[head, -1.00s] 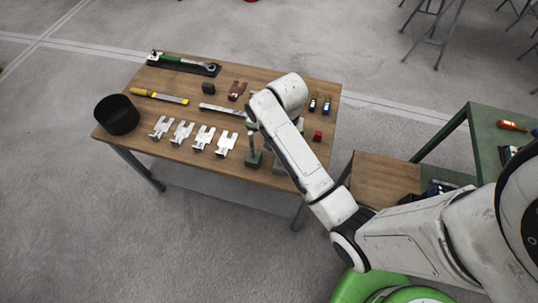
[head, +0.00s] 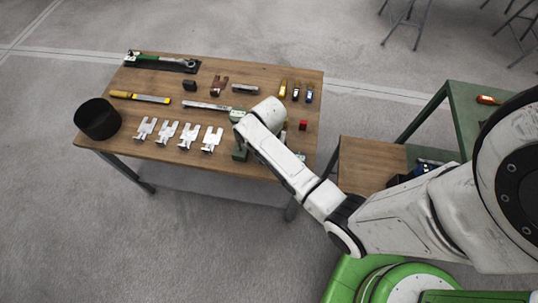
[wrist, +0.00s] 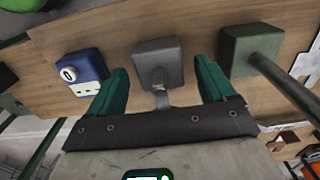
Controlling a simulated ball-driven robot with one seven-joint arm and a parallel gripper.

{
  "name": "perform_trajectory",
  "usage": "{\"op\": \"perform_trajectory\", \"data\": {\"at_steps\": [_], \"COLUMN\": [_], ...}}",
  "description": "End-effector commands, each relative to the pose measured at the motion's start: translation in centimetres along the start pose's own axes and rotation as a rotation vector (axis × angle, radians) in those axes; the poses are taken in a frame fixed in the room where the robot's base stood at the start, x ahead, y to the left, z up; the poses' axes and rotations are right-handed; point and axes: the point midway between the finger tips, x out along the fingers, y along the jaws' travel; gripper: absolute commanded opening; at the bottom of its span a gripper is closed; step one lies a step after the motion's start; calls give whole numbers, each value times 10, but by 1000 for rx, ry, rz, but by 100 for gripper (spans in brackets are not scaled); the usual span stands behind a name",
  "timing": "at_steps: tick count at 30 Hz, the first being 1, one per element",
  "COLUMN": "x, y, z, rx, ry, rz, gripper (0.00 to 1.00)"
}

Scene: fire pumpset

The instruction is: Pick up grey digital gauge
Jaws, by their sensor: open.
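The grey digital gauge, as I take it, is the dark grey box (wrist: 157,58) with a short metal stem in the wrist view. It sits on the wooden table near its edge. My gripper (wrist: 161,70) is open, its two green fingers on either side of the box with gaps visible; I cannot tell its height above the table. A blue gauge (wrist: 82,72) with a round white dial is left of the fingers. A green block (wrist: 250,50) with a long rod is at the right. In the head view my arm hides the grey gauge.
The wooden table (head: 215,82) also holds a black cylinder (head: 98,119), several silver brackets (head: 189,135), a red block (head: 303,125), a yellow-handled tool (head: 140,97) and a ratchet (head: 160,60). A green-framed bench (head: 450,110) stands at the right.

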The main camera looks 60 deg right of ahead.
Motion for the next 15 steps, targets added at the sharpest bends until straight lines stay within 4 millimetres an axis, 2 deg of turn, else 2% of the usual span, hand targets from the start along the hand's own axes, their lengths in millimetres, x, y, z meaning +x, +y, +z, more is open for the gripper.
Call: {"op": "perform_trajectory", "data": {"at_steps": [5,15], "x": [0,-1], "y": [0,0], "z": [0,0], "rx": [0,0], "ry": [1,0], "rz": [-1,-1], "gripper": [81,48]}}
